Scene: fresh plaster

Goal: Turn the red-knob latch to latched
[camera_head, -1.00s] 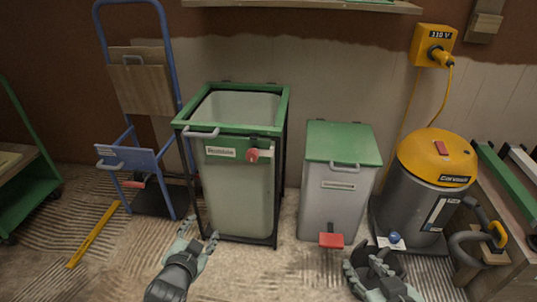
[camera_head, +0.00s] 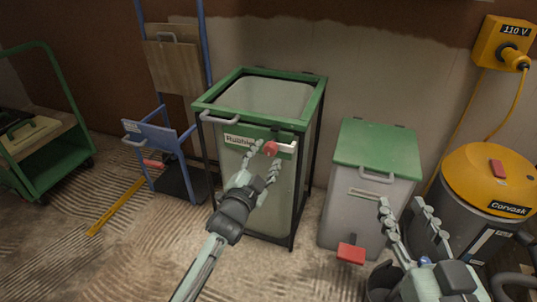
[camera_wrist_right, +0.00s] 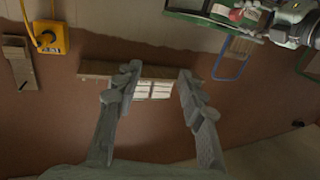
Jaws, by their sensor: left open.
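The red-knob latch (camera_head: 270,147) sits on the front of the green-rimmed rubble bin (camera_head: 262,185), right of its label, just under the rim. A pale bar extends to the right of the knob. My left gripper (camera_head: 261,158) is open, its fingers reaching up at the knob from below, one to the left and one below right. Whether they touch it I cannot tell. The knob also shows in the right wrist view (camera_wrist_right: 236,14), close to the left gripper. My right gripper (camera_head: 403,207) is open and empty, in front of the green-lidded bin.
A grey bin with a green lid (camera_head: 376,150) and red pedal (camera_head: 351,253) stands to the right. A yellow-topped vacuum (camera_head: 487,180) is further right. A blue hand truck (camera_head: 150,137) and green cart (camera_head: 45,165) stand left. A yellow bar (camera_head: 115,207) lies on the floor.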

